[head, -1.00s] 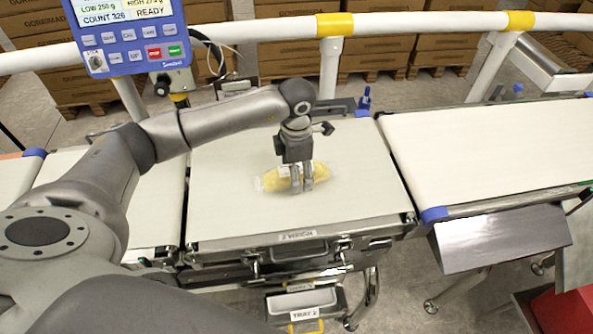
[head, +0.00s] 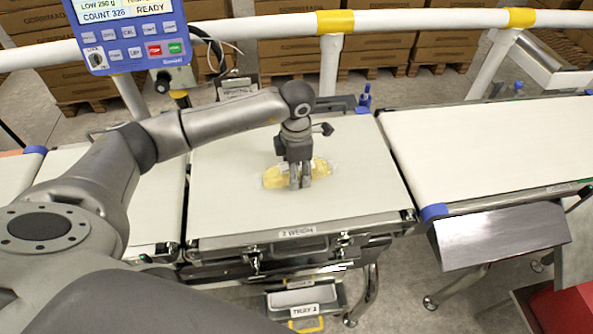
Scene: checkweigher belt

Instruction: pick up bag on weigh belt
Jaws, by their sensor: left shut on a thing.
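A clear bag with yellow contents (head: 275,177) is at the middle of the cream weigh belt (head: 230,212). My left gripper (head: 300,184) points down over the bag's middle, its fingers close together and shut on the bag. The fingers hide the bag's middle; its ends show on both sides. I cannot tell whether the bag touches the belt or is slightly above it. My right gripper is not in view.
A white rail (head: 400,24) with yellow bands runs behind the belts. A blue control panel (head: 128,32) hangs at upper left. Another belt (head: 490,145) lies to the right, with a metal chute (head: 500,237) below it. Stacked boxes stand behind.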

